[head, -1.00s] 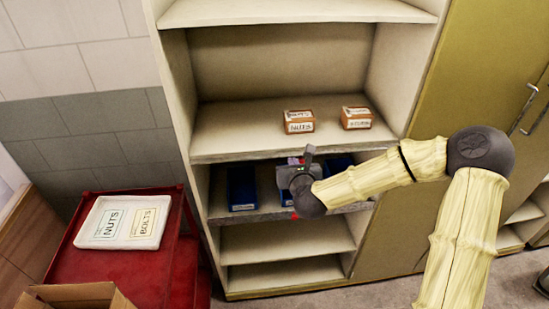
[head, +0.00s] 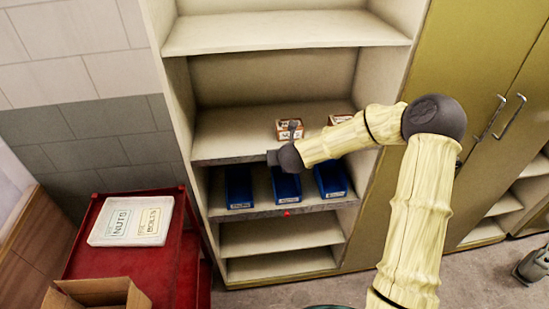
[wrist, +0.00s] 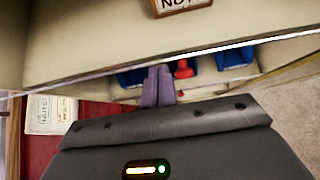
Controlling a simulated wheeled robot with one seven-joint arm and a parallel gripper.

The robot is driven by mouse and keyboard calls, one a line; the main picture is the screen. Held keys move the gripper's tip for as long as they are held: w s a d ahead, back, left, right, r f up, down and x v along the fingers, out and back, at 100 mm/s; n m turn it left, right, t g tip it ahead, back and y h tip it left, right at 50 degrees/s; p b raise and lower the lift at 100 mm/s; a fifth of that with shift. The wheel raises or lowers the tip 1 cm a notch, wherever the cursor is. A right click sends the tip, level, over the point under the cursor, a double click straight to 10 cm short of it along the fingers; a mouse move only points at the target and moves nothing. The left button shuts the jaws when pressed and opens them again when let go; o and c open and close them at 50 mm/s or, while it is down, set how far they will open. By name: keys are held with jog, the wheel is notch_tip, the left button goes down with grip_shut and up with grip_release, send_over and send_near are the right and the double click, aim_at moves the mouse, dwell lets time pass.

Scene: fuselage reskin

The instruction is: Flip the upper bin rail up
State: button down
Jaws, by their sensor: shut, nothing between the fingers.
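The upper shelf's front edge (head: 230,159) shows as a dark grey strip left of my gripper; I cannot tell a separate rail or its tilt there. My gripper (wrist: 158,70) is shut and empty in the wrist view, its fingertips just below the pale shelf edge (wrist: 205,52) in that picture. I cannot tell whether they touch it. In the head view my dark wrist hides part of the upper edge.
Blue bins (head: 238,188) stand on the lower shelf. Two orange boxes, one labelled NUTS (head: 284,131), sit on the upper shelf. A red cart (head: 160,270) with a white labelled tray (head: 130,238) and a cardboard box (head: 100,292) stands left. Yellow cabinet doors (head: 470,90) are right.

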jog(key=shift+w+a+r+b, duration=0.1)
jog(key=shift+w+r+b, duration=0.3)
jog(key=shift+w, duration=0.35)
jog(key=shift+w+a+r+b, duration=0.1)
jog(key=shift+w+r+b, duration=0.3)
jog(key=shift+w, duration=0.35)
jog(key=shift+d, duration=0.1)
